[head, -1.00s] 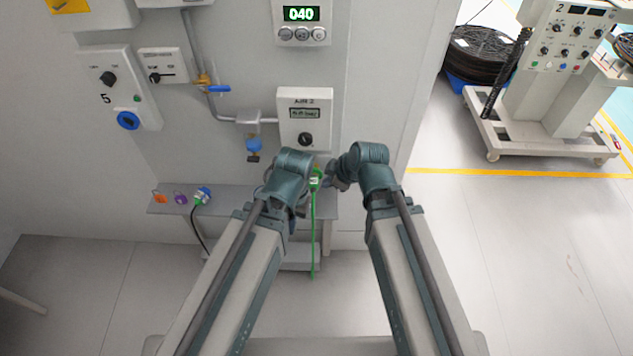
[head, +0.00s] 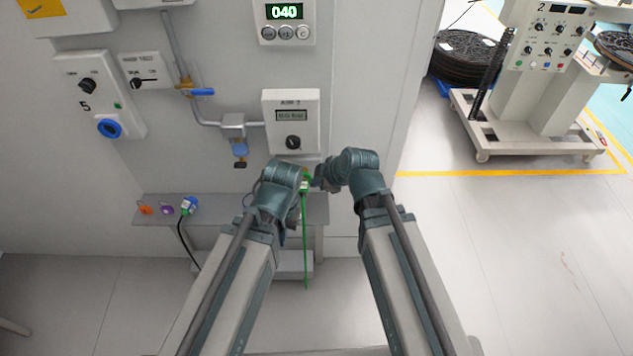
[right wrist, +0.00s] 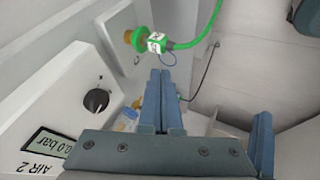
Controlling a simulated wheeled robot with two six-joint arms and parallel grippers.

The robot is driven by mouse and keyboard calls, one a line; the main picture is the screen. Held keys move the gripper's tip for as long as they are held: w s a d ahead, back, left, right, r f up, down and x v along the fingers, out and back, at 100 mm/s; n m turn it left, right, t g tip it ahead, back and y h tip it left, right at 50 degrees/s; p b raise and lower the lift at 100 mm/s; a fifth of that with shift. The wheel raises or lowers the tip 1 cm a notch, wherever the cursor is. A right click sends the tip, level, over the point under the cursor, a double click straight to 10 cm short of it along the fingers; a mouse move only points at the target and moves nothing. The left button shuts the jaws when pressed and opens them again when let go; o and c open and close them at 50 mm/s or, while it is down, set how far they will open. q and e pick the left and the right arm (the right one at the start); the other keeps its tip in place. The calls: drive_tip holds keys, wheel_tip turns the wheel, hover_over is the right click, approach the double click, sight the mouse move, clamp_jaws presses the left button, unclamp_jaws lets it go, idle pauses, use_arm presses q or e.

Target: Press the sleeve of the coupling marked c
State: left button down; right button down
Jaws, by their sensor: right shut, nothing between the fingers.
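A green hose coupling (head: 304,184) sits low on the wall below the AIR 2 box, its green hose hanging down. In the right wrist view it has a brass-coloured fitting, a green collar and a white tag (right wrist: 156,43). The mark on the tag is too small to read. My right gripper (head: 318,183) is shut and empty beside it, from the right. In the right wrist view its fingertips (right wrist: 161,72) lie just short of the tag, and I cannot tell whether they touch. My left arm's wrist (head: 278,183) stands left of the coupling; its fingers are hidden.
The AIR 2 box (head: 291,106) with its dial is above the coupling. A grey shelf (head: 230,207) along the wall holds orange, purple and blue-and-green fittings. A wheeled machine (head: 540,125) stands far right. The floor right of my arms is clear.

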sight(306, 183)
drive_tip(key=b+x, duration=0.7)
drive_tip(key=x, duration=0.2)
drive_tip(key=shift+f, duration=0.2)
drive_tip(key=w, duration=0.1)
drive_tip(key=w+r+p, duration=0.1)
drive_tip(key=w, duration=0.1)
drive_tip(key=shift+w+d+r, duration=0.1)
drive_tip(key=shift+w+d, duration=0.1)
drive_tip(key=shift+w, duration=0.3)
drive_tip(key=shift+s, duration=0.2)
